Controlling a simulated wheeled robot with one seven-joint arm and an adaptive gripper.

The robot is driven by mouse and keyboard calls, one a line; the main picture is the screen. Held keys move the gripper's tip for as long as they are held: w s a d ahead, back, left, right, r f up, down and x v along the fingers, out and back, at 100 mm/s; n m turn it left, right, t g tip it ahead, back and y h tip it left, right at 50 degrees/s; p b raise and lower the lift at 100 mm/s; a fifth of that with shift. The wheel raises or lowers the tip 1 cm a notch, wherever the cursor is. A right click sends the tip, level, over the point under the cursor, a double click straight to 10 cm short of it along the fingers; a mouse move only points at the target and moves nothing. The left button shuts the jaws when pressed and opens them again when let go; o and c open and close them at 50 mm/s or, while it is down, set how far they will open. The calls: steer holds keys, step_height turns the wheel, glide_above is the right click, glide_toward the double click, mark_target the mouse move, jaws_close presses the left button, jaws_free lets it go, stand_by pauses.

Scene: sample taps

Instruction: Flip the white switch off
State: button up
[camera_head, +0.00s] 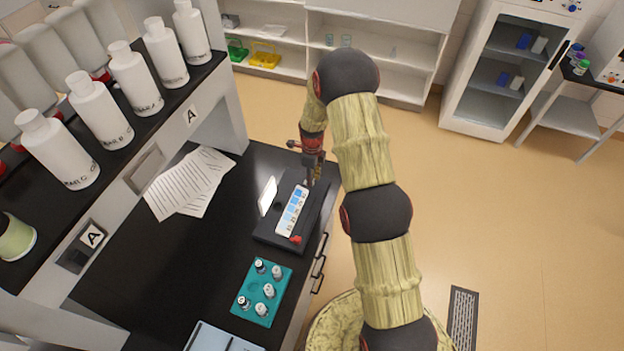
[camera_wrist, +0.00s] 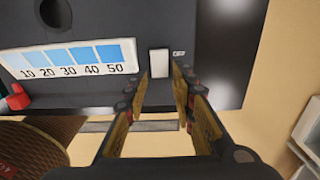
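The white switch (camera_wrist: 160,62) is a small upright block on the dark device (camera_wrist: 110,101), right of the blue 10-to-50 scale (camera_wrist: 70,59). A small label that seems to read OFF is just to its right. In the wrist view my gripper (camera_wrist: 160,78) is open, with one fingertip to the left and one to the right of the switch. Whether they touch it I cannot tell. In the head view my gripper (camera_head: 311,178) points down at the far end of the device (camera_head: 268,233) and largely hides the switch. The switch's tilt is unclear.
A red knob (camera_head: 296,239) sits at the device's near end, and a white upright panel (camera_head: 267,195) stands on its left. A teal rack (camera_head: 244,304) with several vials is nearer. Papers (camera_head: 190,183) lie left. White bottles (camera_head: 100,107) stand on the raised shelf.

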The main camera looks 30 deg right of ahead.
steer(key=shift+f, duration=0.7)
steer(key=c, duration=0.3)
jaws_close()
